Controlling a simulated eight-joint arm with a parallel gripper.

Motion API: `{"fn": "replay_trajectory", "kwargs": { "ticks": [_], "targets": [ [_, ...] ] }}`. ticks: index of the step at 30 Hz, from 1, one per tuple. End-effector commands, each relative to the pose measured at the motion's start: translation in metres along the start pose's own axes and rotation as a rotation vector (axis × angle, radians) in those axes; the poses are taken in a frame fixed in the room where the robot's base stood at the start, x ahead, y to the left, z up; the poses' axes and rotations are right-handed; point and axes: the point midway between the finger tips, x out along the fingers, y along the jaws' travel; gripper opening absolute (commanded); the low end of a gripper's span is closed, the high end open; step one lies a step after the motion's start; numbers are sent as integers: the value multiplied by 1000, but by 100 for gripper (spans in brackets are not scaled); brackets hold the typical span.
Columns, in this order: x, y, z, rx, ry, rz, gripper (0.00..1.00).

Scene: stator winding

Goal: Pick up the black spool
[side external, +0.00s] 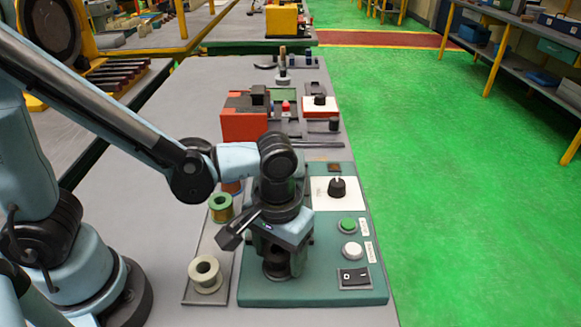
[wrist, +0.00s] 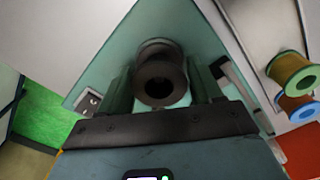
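The black spool (wrist: 160,82) sits between the two fingers of my gripper (wrist: 161,88) in the wrist view, its round end with the centre hole facing the camera. The fingers flank it closely on both sides. I see no clear grip on it; the gripper looks open around it. In the side external view the spool (side external: 277,266) is partly covered by my gripper (side external: 279,252), which points down over the green control panel (side external: 315,292). The spool appears to stand on the panel.
The panel carries a black knob (side external: 337,188), a green button (side external: 347,225), a white button (side external: 351,251) and a rocker switch (side external: 354,278). To the left, a grey tray (side external: 209,244) holds a pale spool (side external: 205,274) and a green-rimmed spool (side external: 221,207). A red box (side external: 243,125) stands behind.

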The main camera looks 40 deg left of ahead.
Motion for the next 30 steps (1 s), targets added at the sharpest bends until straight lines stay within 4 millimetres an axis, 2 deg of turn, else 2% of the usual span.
{"fn": "replay_trajectory", "kwargs": {
  "ticks": [1, 7, 20, 30],
  "targets": [
    [0, 0, 0, 0, 0, 0, 56],
    [0, 0, 0, 0, 0, 0, 27],
    [-6, 0, 0, 0, 0, 0, 26],
    [-39, 0, 0, 1, -2, -1, 26]
  ]
}}
